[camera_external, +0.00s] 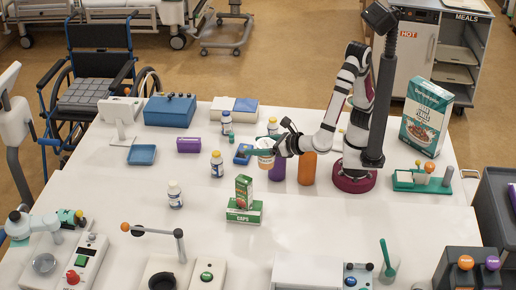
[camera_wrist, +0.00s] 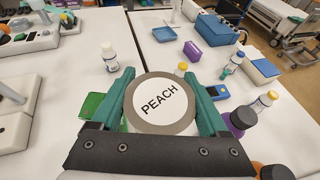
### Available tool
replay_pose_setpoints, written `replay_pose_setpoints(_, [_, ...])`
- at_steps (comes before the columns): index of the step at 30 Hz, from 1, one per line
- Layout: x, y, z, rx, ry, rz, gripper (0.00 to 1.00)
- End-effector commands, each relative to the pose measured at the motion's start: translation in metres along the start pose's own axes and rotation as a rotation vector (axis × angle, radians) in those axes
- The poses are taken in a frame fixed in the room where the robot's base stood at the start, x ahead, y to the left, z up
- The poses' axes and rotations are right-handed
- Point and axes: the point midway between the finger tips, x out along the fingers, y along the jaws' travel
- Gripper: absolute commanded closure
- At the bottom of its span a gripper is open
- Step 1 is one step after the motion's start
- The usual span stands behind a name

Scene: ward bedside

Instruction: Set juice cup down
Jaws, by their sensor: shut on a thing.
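The juice cup (camera_wrist: 160,103) has a round lid with PEACH on it, seen from above in the wrist view. My gripper (camera_wrist: 162,98) is shut on it, with one green finger on each side of the rim. In the external view the cup (camera_external: 265,160) shows a pale band below my gripper (camera_external: 264,150), left of a purple cylinder (camera_external: 277,170). The cup appears to be above the white table (camera_external: 320,220). Its underside and the gap to the table cannot be made out.
An orange cylinder (camera_external: 307,168) stands beside the purple one. A blue device (camera_external: 243,154) and a white bottle (camera_external: 217,164) are left of the cup. Green-and-white boxes (camera_external: 243,213) are stacked in front. A blue tray (camera_external: 142,154) and purple box (camera_external: 188,145) lie farther left. The table's front middle has bare room.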

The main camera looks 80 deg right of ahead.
Motion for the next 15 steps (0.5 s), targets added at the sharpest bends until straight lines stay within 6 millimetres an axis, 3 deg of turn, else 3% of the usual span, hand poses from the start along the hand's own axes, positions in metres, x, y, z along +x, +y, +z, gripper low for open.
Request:
replay_pose_setpoints(1, [0.013, -0.011, 0.019, 0.009, -0.002, -0.006, 0.89])
replay_pose_setpoints(6, [0.041, -0.047, 0.073, 0.005, -0.003, 0.001, 0.89])
replay_pose_setpoints(15, [0.065, -0.097, 0.146, -0.012, -0.005, 0.039, 0.89])
